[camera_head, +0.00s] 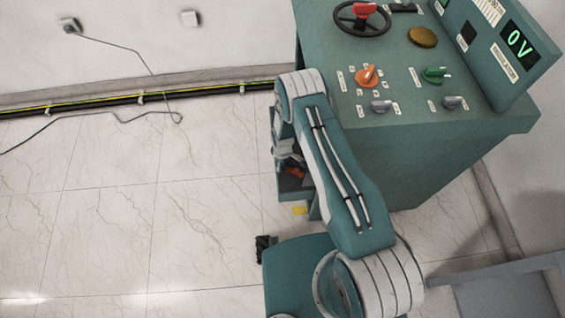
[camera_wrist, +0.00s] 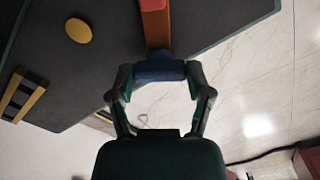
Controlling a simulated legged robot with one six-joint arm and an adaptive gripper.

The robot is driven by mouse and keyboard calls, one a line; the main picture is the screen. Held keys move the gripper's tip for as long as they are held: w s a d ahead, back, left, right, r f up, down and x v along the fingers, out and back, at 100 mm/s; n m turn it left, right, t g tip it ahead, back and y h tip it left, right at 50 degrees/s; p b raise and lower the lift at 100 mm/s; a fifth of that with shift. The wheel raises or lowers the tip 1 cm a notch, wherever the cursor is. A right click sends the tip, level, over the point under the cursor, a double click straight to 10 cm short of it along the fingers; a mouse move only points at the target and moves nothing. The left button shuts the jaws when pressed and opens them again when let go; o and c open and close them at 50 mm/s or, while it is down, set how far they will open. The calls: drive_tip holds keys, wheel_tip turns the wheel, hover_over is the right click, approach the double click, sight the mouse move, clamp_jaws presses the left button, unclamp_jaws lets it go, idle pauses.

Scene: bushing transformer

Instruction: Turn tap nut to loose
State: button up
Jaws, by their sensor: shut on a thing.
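In the wrist view a blue cylindrical piece, which looks like the tap nut (camera_wrist: 158,71), sits at the lower end of an orange-brown bar (camera_wrist: 156,30) on the dark panel. My gripper (camera_wrist: 160,74) has one finger on each side of the blue piece and is shut on it. Its contact faces are partly in shadow. In the head view my arm reaches down beside the teal cabinet, and the gripper and the nut cannot be made out there.
The teal control cabinet (camera_head: 400,155) stands right of my arm, with knobs, a red-hubbed handwheel (camera_head: 362,17) and a display reading 0V (camera_head: 519,43). A yellow round disc (camera_wrist: 79,31) is on the dark panel. The tiled floor (camera_head: 110,220) on the left is mostly clear.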

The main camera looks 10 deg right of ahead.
drive_tip(key=shift+w+a+r+n, duration=0.1)
drive_tip(key=shift+w+n, duration=0.1)
drive_tip(key=shift+n, duration=0.4)
drive_tip(key=o, duration=1.1)
drive_tip(key=shift+o, duration=0.2)
drive_tip(key=shift+s, duration=0.1)
